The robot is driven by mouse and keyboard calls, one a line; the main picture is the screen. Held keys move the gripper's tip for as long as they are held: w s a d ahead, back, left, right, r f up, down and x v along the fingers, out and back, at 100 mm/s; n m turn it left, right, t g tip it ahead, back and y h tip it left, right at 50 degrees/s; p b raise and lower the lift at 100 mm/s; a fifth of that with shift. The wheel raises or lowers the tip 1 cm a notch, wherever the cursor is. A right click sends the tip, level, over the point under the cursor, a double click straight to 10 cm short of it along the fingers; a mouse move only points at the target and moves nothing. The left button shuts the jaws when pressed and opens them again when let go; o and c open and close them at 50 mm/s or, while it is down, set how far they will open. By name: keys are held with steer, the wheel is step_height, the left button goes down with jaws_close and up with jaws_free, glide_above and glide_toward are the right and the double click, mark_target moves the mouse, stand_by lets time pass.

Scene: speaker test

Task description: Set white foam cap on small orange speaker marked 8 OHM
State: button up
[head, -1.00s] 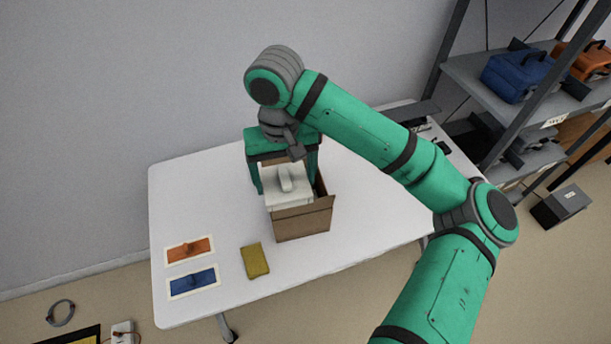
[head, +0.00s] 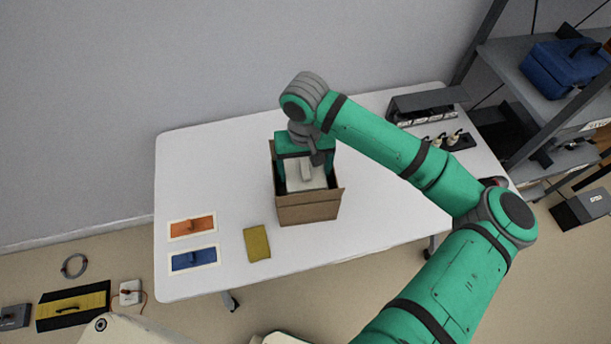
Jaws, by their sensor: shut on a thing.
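The white foam cap (head: 303,184), a block with a raised ridge on top, is in the mouth of an open cardboard box (head: 308,208) on the white table. My green gripper (head: 307,172) reaches down over the box from behind, shut on the cap. Its fingers are partly hidden by the cap and box walls. The cap sits below the box's rim. I cannot make out a speaker or an 8 OHM marking; the inside of the box under the cap is hidden.
An orange plate (head: 192,226) and a blue plate (head: 193,261) lie on white cards at the table's left. A yellow pad (head: 257,243) lies near the box. A dark rack (head: 427,104) stands at the back right. The table's front right is clear.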

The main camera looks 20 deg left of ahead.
mark_target(305, 168)
steer(key=shift+f, duration=1.85)
steer(key=shift+f, duration=0.1)
steer(key=shift+f, duration=0.35)
steer(key=shift+f, duration=0.15)
steer(key=o, duration=1.1)
step_height(305, 168, up, 12)
steer(key=shift+a, duration=0.1)
steer(key=shift+s+r, duration=0.1)
steer(key=shift+r, duration=0.55)
